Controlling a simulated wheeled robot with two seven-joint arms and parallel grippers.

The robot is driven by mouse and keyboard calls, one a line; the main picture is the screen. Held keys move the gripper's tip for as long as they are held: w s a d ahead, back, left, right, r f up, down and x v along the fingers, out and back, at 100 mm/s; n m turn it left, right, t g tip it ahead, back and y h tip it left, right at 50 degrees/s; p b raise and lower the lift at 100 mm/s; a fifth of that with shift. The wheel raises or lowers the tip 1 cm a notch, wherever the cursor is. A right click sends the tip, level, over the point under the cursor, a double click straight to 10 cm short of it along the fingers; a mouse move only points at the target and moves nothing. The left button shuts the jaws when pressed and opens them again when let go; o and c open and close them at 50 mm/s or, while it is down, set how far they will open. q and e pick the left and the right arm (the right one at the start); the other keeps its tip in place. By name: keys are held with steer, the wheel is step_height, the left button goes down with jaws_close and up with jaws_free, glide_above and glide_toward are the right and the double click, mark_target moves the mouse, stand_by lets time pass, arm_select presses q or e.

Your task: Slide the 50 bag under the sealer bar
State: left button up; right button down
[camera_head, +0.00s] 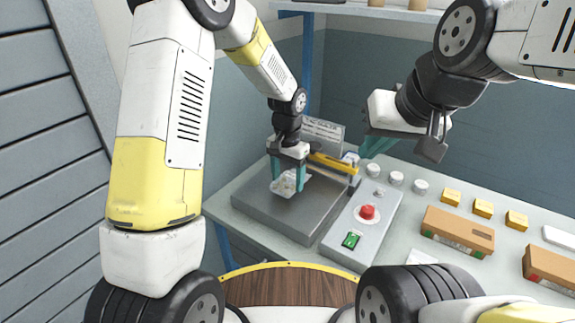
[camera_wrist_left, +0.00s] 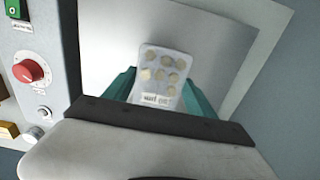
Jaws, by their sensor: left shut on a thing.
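My left gripper (camera_head: 288,182) is shut on a clear bag (camera_head: 291,186) with several round tan pieces inside. In the left wrist view the bag (camera_wrist_left: 161,75) sits between the teal fingers, its small printed label near the gripper and too blurred to read surely. The bag is over the grey sealer plate (camera_head: 262,213), to the left of the yellow sealer bar (camera_head: 335,164). Whether it touches the plate is unclear. My right gripper (camera_head: 376,146) is to the right of the bar, partly hidden by its wrist; its opening does not show clearly.
The control box (camera_head: 382,209) with a red knob (camera_head: 367,212) and green switch (camera_head: 351,240) stands right of the plate. A wooden round top (camera_head: 290,287) is in front.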

arm_select(q)
steer(key=shift+w+d+f, duration=0.15)
steer(key=shift+f, duration=0.35)
steer(key=shift+w+d+f, duration=0.1)
steer(key=shift+w+f, duration=0.05)
steer(key=shift+f, duration=0.35)
steer(key=shift+w+d, duration=0.1)
steer(key=shift+w, duration=0.05)
steer(key=shift+w+d+f, duration=0.1)
steer(key=shift+w+d, duration=0.55)
steer(key=shift+w, duration=0.35)
steer(key=shift+w+d+r, duration=0.1)
steer(key=shift+w+d, duration=0.55)
steer(key=shift+w, duration=0.3)
steer(key=shift+w+d+f, duration=0.1)
steer(key=shift+w+d, duration=0.55)
steer(key=shift+w, duration=0.35)
steer(key=shift+f, duration=0.2)
steer(key=o, duration=1.5)
